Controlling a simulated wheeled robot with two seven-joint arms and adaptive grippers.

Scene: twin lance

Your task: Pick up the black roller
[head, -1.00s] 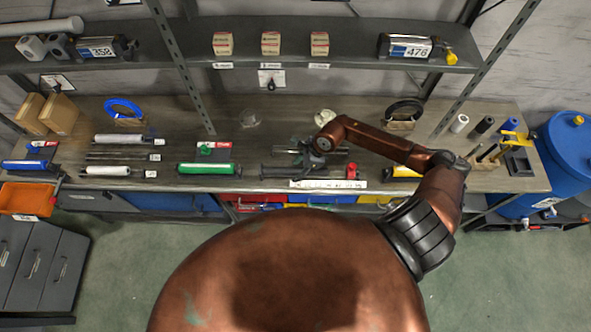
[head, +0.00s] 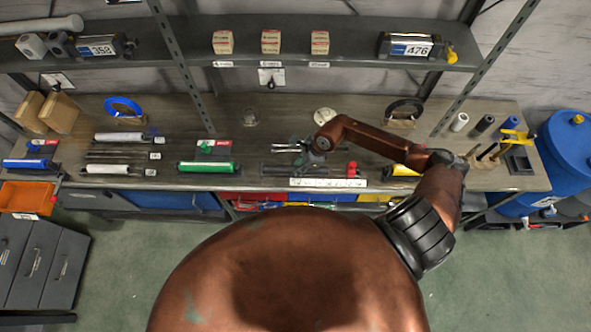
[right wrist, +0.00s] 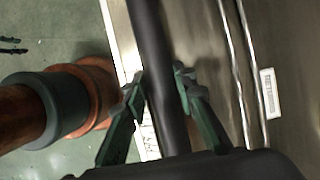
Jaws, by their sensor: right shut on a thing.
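The black roller (right wrist: 157,50) is a long, smooth dark cylinder running from the top of the right wrist view down between my fingers. My right gripper (right wrist: 157,80) has one greenish finger on each side of it and is shut on it. My left gripper is not in view.
The wooden bench (head: 250,135) carries a green roller (head: 207,167) to the left and a red item (head: 352,170) to the right. A white labelled strip (head: 328,183) runs along the front edge. Metal rods (right wrist: 232,60) lie beside the roller. A shelf (head: 290,57) hangs above.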

